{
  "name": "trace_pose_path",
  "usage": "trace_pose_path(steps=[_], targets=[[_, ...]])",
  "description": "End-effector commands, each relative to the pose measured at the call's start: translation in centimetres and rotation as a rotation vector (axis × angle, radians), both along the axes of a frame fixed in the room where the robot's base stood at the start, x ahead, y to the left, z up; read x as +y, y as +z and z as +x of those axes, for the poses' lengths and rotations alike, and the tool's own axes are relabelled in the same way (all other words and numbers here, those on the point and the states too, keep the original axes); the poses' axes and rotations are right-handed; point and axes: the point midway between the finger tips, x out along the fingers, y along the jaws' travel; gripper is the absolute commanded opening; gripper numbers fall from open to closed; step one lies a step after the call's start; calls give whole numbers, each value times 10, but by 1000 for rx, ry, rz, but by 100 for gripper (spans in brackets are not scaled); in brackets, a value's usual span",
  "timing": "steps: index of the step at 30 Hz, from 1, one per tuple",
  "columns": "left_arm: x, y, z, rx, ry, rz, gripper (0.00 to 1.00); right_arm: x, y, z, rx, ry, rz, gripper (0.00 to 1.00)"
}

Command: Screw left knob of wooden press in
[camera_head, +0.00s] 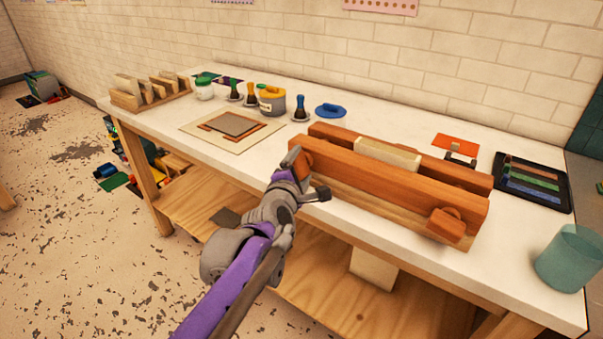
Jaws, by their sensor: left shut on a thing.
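The wooden press (400,192) lies along the front of the white table, made of two long reddish-brown beams on a paler base. A pale block (388,153) sits between the beams. My left gripper (301,165) comes in from the lower left and is shut on the left knob (304,164) at the front beam's left end. The gripper's fingers hide part of this knob. The right knob (446,224) sticks out from the front beam's right end. My right gripper is not in view.
A black tray with coloured strips (534,181) and a teal cup (570,259) stand at the right. A flat framed panel (232,125), several brushes and jars, and a wooden rack (149,93) stand at the left. The table's front edge (400,267) runs below the press.

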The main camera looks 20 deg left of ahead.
Motion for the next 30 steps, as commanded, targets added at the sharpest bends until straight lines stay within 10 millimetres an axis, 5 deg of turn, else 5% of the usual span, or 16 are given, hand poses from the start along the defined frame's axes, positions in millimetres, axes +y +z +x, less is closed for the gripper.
trace_pose_path(steps=[5, 30], targets=[[-1, -7, -2, -44, -3, 135, 27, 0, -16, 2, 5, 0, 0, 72], [1, -14, -1, -315, -3, 891, 27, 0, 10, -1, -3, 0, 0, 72]])
